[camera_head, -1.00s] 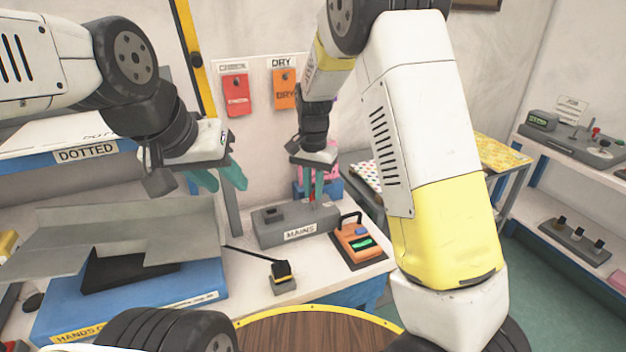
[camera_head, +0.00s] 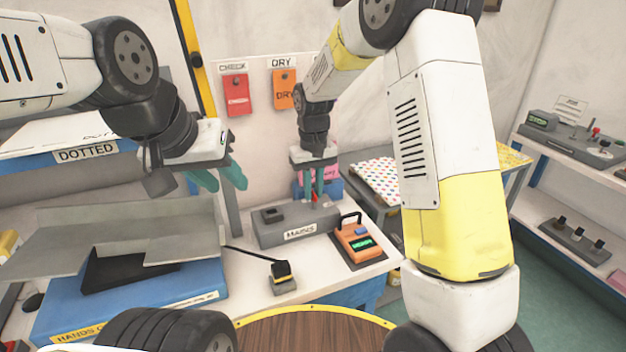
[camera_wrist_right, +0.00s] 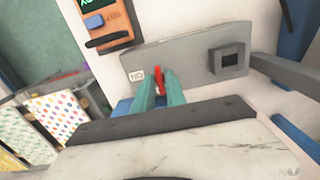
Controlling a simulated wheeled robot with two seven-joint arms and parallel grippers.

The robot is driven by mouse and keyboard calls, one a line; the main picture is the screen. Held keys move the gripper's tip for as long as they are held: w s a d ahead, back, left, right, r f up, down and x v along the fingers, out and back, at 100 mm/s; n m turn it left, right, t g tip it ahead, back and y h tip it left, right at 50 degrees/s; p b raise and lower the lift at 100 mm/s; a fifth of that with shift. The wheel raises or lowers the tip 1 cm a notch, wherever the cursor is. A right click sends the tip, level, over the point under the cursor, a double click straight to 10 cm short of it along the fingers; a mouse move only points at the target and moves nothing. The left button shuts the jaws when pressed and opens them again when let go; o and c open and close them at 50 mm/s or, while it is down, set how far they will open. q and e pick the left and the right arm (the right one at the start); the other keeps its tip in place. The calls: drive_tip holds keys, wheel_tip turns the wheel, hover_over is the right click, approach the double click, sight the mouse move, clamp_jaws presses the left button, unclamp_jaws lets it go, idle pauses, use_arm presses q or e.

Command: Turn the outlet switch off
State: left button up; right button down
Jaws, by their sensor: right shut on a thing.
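The grey outlet box labelled MAINS (camera_head: 287,235) stands on the white bench. It has a dark square socket (camera_head: 272,214) on its top left and a small red switch lever (camera_head: 314,198) on its right. In the right wrist view the red lever (camera_wrist_right: 159,71) shows between my teal fingertips, beside a small white marked label (camera_wrist_right: 136,76). My right gripper (camera_head: 316,190) points down over the box and is shut on the lever. My left gripper (camera_head: 222,180) hangs empty to the left, its teal fingers apart, above the bench.
An orange meter (camera_head: 357,238) with a green display stands right of the box. A grey tray (camera_head: 130,235) and blue box (camera_head: 130,300) fill the left.

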sight(313, 192)
idle(0.4)
drive_tip(key=c, duration=1.4)
unclamp_jaws()
drive_tip(key=shift+o, duration=0.2)
drive_tip(key=shift+r, duration=0.1)
wheel_tip(313, 192, up, 7)
drive_tip(key=shift+r, duration=0.3)
